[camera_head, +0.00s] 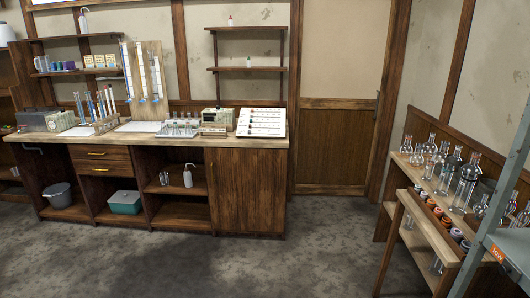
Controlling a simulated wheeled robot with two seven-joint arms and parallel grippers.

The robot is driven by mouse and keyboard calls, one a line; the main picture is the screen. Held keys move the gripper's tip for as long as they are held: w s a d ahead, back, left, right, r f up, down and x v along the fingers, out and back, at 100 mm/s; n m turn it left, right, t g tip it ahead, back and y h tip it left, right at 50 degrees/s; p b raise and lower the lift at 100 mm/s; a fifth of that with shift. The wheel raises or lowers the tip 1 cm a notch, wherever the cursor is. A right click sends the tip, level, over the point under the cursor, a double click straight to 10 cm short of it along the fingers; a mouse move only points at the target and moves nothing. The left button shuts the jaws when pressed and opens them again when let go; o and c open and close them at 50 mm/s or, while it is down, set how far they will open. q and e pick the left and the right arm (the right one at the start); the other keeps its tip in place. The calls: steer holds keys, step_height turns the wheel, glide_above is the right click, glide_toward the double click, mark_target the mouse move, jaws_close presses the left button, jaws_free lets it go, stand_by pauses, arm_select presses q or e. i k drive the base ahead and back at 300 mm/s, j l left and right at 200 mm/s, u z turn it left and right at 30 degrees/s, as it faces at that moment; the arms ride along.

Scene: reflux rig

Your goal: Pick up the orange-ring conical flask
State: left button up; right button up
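Several clear glass flasks and bottles stand on a wooden shelf unit (408,168) at the right. One tall clear vessel (466,184) stands near the middle of its top. They are too small and crowded for me to tell which is the orange-ring conical flask. Several small round items, some orange or brown, sit on the lower front step of the unit (416,216). Neither of my grippers is in view.
A grey-green metal frame (502,185) with an orange label stands at the right edge, close to the shelf unit. A long wooden bench (235,143) with racks and glassware runs along the back left. The grey floor (290,262) between is clear.

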mark_target(188, 131)
steer(key=i+u, duration=0.1)
steer(key=i, duration=0.55)
steer(key=i+l+u, duration=0.1)
steer(key=i, duration=0.5)
steer(key=i+l+u, duration=0.1)
steer(key=i, duration=0.55)
